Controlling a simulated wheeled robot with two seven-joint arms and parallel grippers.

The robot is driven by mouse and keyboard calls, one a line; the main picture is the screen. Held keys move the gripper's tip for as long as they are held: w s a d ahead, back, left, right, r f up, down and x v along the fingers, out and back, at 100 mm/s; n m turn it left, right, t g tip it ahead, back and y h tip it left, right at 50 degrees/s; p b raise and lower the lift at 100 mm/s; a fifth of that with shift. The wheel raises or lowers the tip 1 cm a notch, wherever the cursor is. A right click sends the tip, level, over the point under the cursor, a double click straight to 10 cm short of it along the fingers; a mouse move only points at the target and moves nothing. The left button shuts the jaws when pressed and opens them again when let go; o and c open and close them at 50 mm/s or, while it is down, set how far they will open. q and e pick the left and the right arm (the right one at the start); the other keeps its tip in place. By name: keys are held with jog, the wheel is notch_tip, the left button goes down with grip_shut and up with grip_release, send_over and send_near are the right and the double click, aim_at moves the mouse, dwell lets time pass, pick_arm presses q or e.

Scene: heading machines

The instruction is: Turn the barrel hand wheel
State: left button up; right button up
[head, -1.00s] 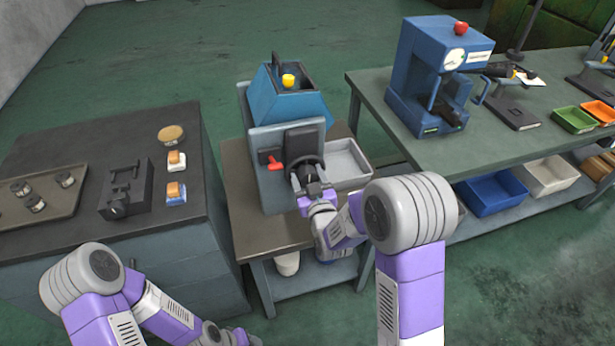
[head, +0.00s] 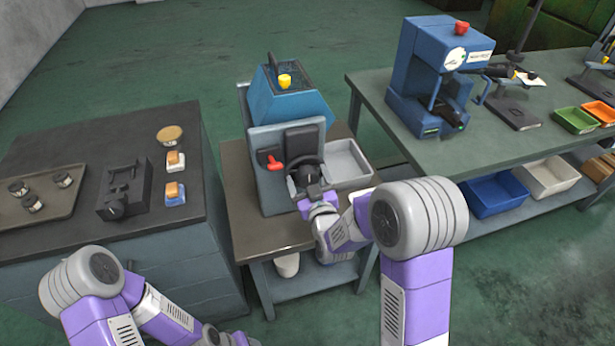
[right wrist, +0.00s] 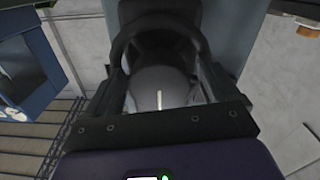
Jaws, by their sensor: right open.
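The black barrel hand wheel (head: 296,169) is on the front of the blue-grey machine (head: 265,196), below a dark panel and right of a red lever. My right gripper (head: 309,184) is at the wheel, partly covering its lower side. In the right wrist view, the wheel's rim (right wrist: 160,20) arches above a dark round hub (right wrist: 160,82) with a pale line on it. The fingers of my right gripper (right wrist: 159,80) stand apart on either side; contact with the rim is unclear. My left arm shows at lower left, its gripper out of frame.
A pale grey bin (head: 346,163) sits close right of the wheel. The red lever (head: 274,163) is just left. A dark bench (head: 60,140) with fixtures stands left, a green table (head: 390,145) with a blue press (head: 418,85) right.

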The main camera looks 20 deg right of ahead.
aim_at(309, 181)
jog(key=s, duration=0.4)
jog(key=shift+s, duration=0.35)
jog(key=p, duration=0.1)
jog(key=s+p, duration=0.1)
jog(key=shift+r+p, duration=0.2)
jog(key=shift+p, duration=0.2)
jog(key=shift+s+f+p, duration=0.15)
jog(key=shift+s+p, duration=0.5)
jog(key=shift+p, duration=0.2)
jog(key=shift+f, duration=0.1)
jog(key=s+f+m+g, duration=0.1)
jog(key=s+f+g, duration=0.15)
jog(key=f, duration=0.45)
jog(key=s+a+f+m+g+y, duration=0.1)
jog(key=s+f+g, duration=0.1)
jog(key=f+g, duration=0.35)
jog(key=s+f+m+g, duration=0.1)
jog(key=s+f, duration=0.2)
jog(key=f, duration=0.5)
jog(key=s+a+f+m+g+y, duration=0.1)
jog(key=s+a+f+g, duration=0.1)
jog(key=s+f+g, duration=0.2)
jog(key=s+a+f+g+y, duration=0.1)
jog(key=s+a+f+g, duration=0.2)
jog(key=s, duration=0.7)
jog(key=shift+f+m+g+y, duration=0.4)
jog(key=shift+f+g, duration=0.35)
jog(key=shift+g, duration=0.05)
